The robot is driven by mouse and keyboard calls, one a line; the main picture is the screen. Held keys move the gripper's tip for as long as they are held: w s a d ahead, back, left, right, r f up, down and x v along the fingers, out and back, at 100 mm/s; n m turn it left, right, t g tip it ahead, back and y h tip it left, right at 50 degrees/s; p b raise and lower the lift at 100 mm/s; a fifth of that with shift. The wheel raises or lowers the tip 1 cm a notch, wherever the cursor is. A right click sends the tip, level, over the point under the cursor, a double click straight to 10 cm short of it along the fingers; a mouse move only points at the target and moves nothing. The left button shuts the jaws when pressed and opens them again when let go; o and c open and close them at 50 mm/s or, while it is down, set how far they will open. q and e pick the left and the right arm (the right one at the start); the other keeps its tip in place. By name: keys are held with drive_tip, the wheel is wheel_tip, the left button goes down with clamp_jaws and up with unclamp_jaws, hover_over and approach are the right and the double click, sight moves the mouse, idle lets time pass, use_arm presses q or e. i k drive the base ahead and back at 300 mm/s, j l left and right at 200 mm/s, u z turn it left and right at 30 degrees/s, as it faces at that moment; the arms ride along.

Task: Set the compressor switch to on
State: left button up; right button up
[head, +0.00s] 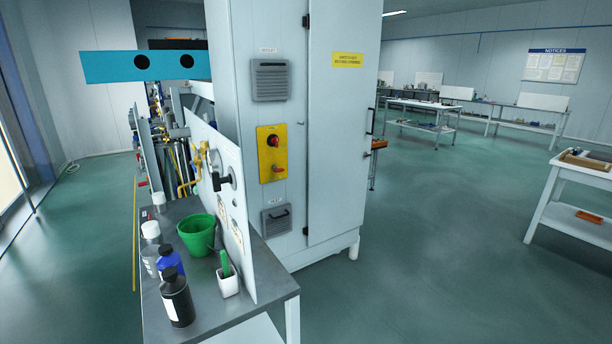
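A pale grey cabinet (335,200) stands in the middle of the head view. A grey box with a dark handle (277,220) sits lower on the same face. The small labels are too small to read, so I cannot tell which control is the compressor switch or how it is set. Neither of my grippers shows.
A grey bench (215,318) at the front left holds bottles, a green bucket (196,235) and a white pot (228,283). An upright white panel (237,215) with a black knob and brass pipework stands at its edge.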

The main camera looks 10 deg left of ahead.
sight(217, 181)
drive_tip(key=i+j+z, duration=0.1)
drive_tip(key=j+z, duration=0.15)
drive_tip(key=j, duration=0.5)
drive_tip(key=j+z, duration=0.25)
drive_tip(key=j, duration=0.5)
drive_tip(key=j+z, duration=0.25)
drive_tip(key=j, duration=0.55)
drive_tip(key=k+j+z, duration=0.25)
drive_tip(key=j, duration=0.5)
drive_tip(key=i, duration=0.1)
